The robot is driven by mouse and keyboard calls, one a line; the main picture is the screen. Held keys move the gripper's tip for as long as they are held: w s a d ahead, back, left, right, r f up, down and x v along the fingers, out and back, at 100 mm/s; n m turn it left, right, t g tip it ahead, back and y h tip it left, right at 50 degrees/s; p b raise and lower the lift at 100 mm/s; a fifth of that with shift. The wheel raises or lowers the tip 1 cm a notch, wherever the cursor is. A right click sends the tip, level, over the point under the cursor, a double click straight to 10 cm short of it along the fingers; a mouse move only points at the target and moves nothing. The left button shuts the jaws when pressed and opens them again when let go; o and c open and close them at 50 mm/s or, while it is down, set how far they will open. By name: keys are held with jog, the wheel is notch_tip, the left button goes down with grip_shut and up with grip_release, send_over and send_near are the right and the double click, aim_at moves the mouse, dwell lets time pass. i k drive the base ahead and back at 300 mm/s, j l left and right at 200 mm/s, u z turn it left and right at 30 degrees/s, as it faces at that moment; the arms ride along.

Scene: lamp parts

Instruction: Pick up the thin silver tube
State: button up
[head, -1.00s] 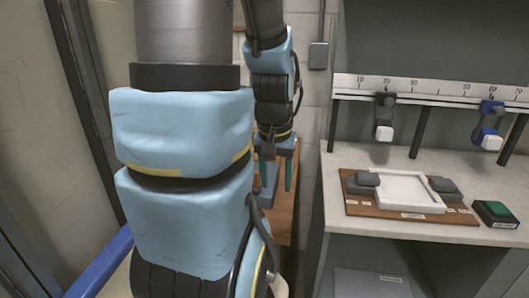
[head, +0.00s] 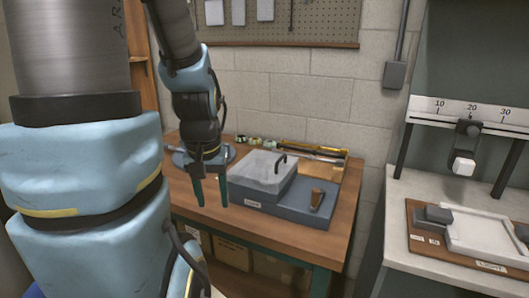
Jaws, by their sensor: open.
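My gripper (head: 210,193) hangs from my arm with its two green fingers pointing down, apart and empty. It shows in front of the wooden workbench (head: 290,232), to the left of a grey box with a pale lid. A long shallow tray (head: 328,167) with a yellowish lining lies at the back of the bench. Thin rod-like shapes lie in it, one of them pale and silvery (head: 318,157). They are too small to tell for sure which is the thin silver tube. The gripper is well apart from this tray.
The grey box (head: 285,198) with a raised pale lid (head: 262,170) and black handle takes up the bench's middle. A round metal base (head: 225,155) is behind my gripper. A second counter (head: 440,190) with a white tray is at right.

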aim_at(339, 163)
jog(key=l+u, duration=0.25)
jog(key=k+l+u, duration=0.25)
jog(key=l, duration=0.2)
jog(key=l+u, duration=0.25)
jog(key=k+l+u, duration=0.15)
jog(key=l+u, duration=0.15)
jog(key=k+l, duration=0.1)
jog(key=l, duration=0.15)
jog(key=k+l, duration=0.1)
jog(key=l+z, duration=0.05)
jog(key=l, duration=0.05)
